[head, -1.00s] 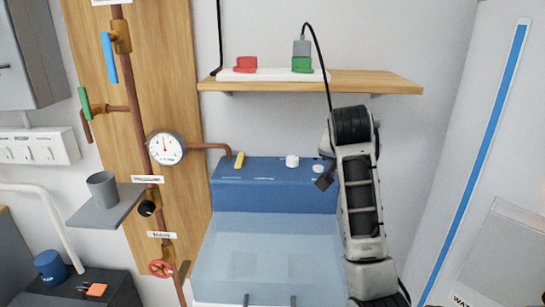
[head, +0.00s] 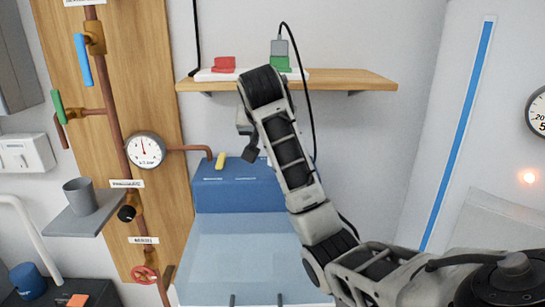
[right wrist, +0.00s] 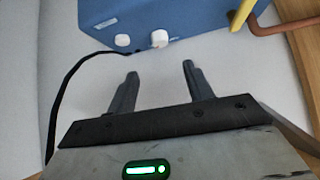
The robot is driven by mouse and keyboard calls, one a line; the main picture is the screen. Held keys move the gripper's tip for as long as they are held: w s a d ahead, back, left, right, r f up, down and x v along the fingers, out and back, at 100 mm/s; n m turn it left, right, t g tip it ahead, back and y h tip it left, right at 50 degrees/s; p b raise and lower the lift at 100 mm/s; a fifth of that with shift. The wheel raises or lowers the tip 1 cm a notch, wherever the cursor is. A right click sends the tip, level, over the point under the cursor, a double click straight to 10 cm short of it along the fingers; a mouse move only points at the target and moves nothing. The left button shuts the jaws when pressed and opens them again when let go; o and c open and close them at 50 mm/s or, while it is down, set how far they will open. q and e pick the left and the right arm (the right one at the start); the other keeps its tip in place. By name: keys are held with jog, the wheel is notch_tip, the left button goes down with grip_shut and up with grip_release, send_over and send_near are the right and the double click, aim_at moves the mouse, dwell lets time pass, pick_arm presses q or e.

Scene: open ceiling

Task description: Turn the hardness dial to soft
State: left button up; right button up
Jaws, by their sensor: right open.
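The blue machine (head: 210,197) stands below the shelf with a clear lower front. Its two white dials are hidden behind my right arm in the head view. The right wrist view shows a larger dial (right wrist: 159,38) and a smaller one (right wrist: 122,40) on the blue top. I cannot read their labels, so I cannot tell which is the hardness dial. My right gripper (right wrist: 160,69) is open and empty, its fingers apart and pointing toward the larger dial without touching it. In the head view it is mostly hidden by its own arm. My left gripper is not in view.
A yellow lever (head: 220,161) and a copper pipe with a gauge (head: 146,150) are at the machine's left. The wooden shelf (head: 350,81) with red and green plugs is above. A black cable (head: 312,110) hangs from it. A grey cup (head: 80,197) stands at left.

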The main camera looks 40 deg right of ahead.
jog(key=p+x, duration=0.1)
jog(key=x, duration=1)
jog(key=shift+w+d+f+p, duration=0.15)
jog(key=shift+w+f+p, duration=0.05)
jog(key=shift+f+p, duration=0.1)
jog(key=c, duration=1)
